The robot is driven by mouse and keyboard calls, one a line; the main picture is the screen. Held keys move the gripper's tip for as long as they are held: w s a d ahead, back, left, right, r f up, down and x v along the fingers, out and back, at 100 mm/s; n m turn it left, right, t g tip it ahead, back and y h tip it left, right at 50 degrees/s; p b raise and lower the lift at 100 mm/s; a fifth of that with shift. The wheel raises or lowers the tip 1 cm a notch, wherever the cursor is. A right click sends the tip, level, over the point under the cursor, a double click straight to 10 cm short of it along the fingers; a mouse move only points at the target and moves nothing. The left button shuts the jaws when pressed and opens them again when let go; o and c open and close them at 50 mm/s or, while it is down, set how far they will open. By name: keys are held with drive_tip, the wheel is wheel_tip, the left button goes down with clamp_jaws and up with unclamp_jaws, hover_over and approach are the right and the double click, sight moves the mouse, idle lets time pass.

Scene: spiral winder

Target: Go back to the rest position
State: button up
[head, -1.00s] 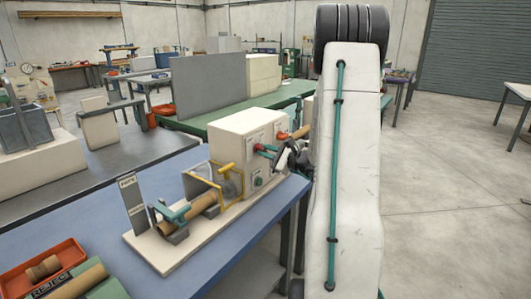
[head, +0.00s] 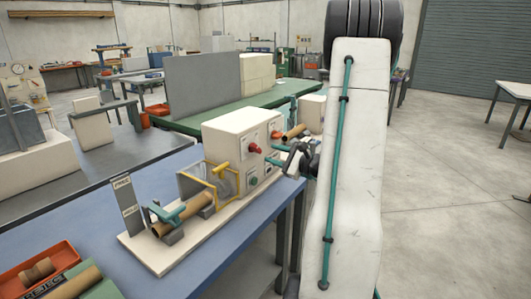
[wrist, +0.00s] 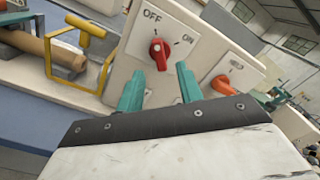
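The winder's cream control box (head: 232,133) stands on the blue bench. It carries a red knob (head: 255,148), which shows large in the wrist view (wrist: 159,54) below an OFF and ON plate; I cannot tell its exact setting. My gripper (head: 277,160) is in front of the panel, just right of and below the red knob. In the wrist view its two teal fingers (wrist: 159,86) are apart, with nothing between them. The red knob lies beyond the fingertips, with a visible gap.
An orange-red switch (wrist: 221,85) is to the right on the panel. A yellow guard frame (head: 207,182) surrounds part of the brown tube (head: 171,220). A red tray (head: 36,271) lies at the bench's front left.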

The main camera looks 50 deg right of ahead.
drive_tip(key=shift+s, duration=0.85)
drive_tip(key=s+a+n+g+y, duration=0.35)
drive_tip(key=a+n+g, duration=0.25)
drive_tip(key=a, duration=0.7)
drive_tip(key=s+a+n+g+y, duration=0.2)
drive_tip(key=a+n+g+y, duration=0.4)
drive_tip(key=a, duration=0.6)
drive_tip(key=s+a+r+n+g+h, duration=0.2)
drive_tip(key=s+a+r+n+h, duration=0.2)
drive_tip(key=s+a+n+h, duration=0.1)
drive_tip(key=s+a+r+n+g+h, duration=0.2)
drive_tip(key=s+a+r+n+h, duration=0.2)
drive_tip(key=a+n, duration=0.5)
drive_tip(key=s+h, duration=0.2)
drive_tip(key=s, duration=0.1)
drive_tip(key=shift+s+a+r+n+g, duration=0.25)
drive_tip(key=shift+s+a+n+g, duration=0.05)
drive_tip(key=shift+s+a+n, duration=0.1)
